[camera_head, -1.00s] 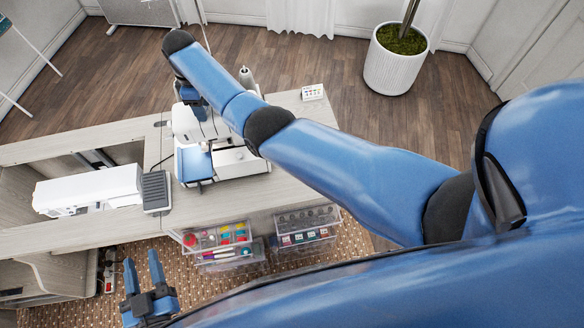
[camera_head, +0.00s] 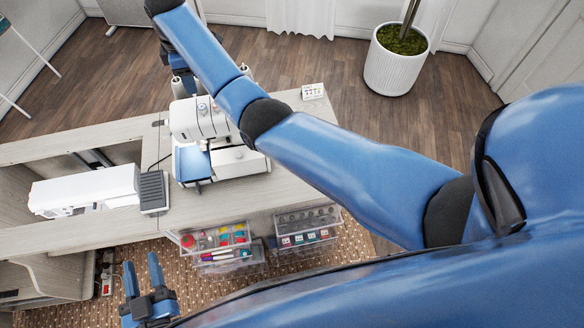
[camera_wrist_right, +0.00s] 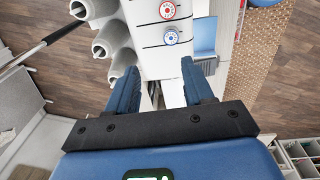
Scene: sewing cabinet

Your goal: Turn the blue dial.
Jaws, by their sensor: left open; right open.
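The white sewing machine (camera_head: 232,160) stands on the cabinet top, partly behind my right arm. In the right wrist view its white body (camera_wrist_right: 150,35) carries a blue dial (camera_wrist_right: 171,37) beside a red dial (camera_wrist_right: 167,9). My right gripper (camera_wrist_right: 160,67) is open, its two fingers apart and pointing toward the machine. The blue dial shows between the fingertips' directions, beyond them and apart from them. In the head view the right gripper is mostly hidden behind my arm. My left gripper (camera_head: 141,264) is open and empty at the lower left, away from the machine.
A second white machine (camera_head: 82,190) lies at the left beside a dark foot pedal (camera_head: 153,192). Clear drawers (camera_head: 216,241) of sewing supplies are at the cabinet front. Grey spool cones (camera_wrist_right: 113,38) rise beside the dials. A small calendar-like card (camera_head: 313,91) stands at the back.

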